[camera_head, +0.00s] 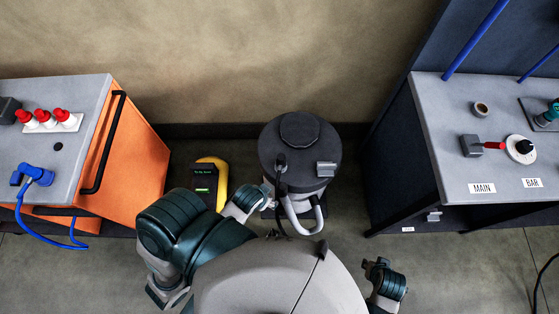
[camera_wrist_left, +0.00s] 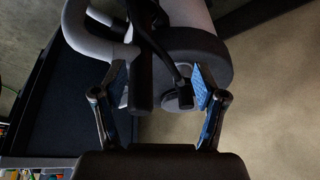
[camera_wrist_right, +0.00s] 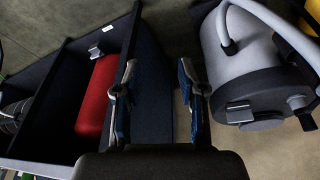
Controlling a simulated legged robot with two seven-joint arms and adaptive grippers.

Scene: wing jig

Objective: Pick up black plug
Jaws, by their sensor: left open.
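The black plug (camera_head: 281,160) sits at the front of the dark lid of a grey vacuum canister, with a black cord running down from it. My left gripper (camera_head: 268,197) is close to the canister's front, just below the plug. In the left wrist view my left gripper (camera_wrist_left: 159,86) is open. A black upright piece and a curved black cord ending in a dark head (camera_wrist_left: 182,92) show between its fingers, not clamped. Which of these is the plug is hard to tell there. My right gripper (camera_wrist_right: 157,74) is open and empty, away from the plug.
The vacuum canister (camera_head: 300,132) has a light grey hose (camera_head: 303,222) in front. A yellow and black device (camera_head: 207,183) stands left of it. An orange cabinet (camera_head: 135,150) is at left. A grey-topped workbench (camera_head: 450,130) is at right. A red container (camera_wrist_right: 96,95) sits on a shelf.

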